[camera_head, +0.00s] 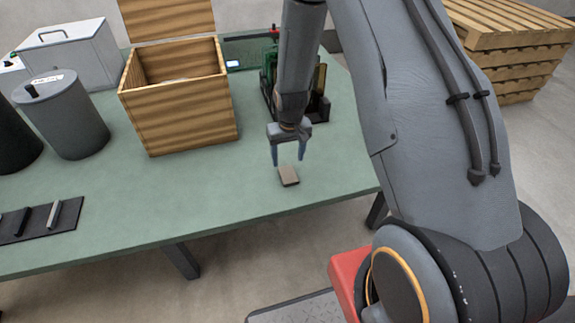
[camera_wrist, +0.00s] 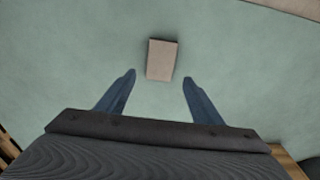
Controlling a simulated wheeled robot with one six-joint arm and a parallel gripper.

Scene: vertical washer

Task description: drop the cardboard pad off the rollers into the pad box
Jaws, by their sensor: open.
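A small flat tan-brown pad (camera_head: 288,176), which looks like the cardboard pad, lies on the green table near its front right edge. It also shows in the wrist view (camera_wrist: 162,60), just beyond and between my fingertips. My gripper (camera_head: 288,162) is open and empty, pointing down just above the pad, with its blue fingers apart and not closed on it. A wooden box (camera_head: 185,122) with its lid raised stands on the table to the left; it may be the pad box. A dark and green machine (camera_head: 268,82) stands behind my gripper, partly hidden by my arm; I cannot make out rollers.
A grey canister (camera_head: 65,120) and a light grey case (camera_head: 70,55) stand at the left. A dark mat (camera_head: 35,222) with bar-shaped items lies at the front left. Stacked pallets (camera_head: 505,45) stand beyond the table. The table between mat and pad is clear.

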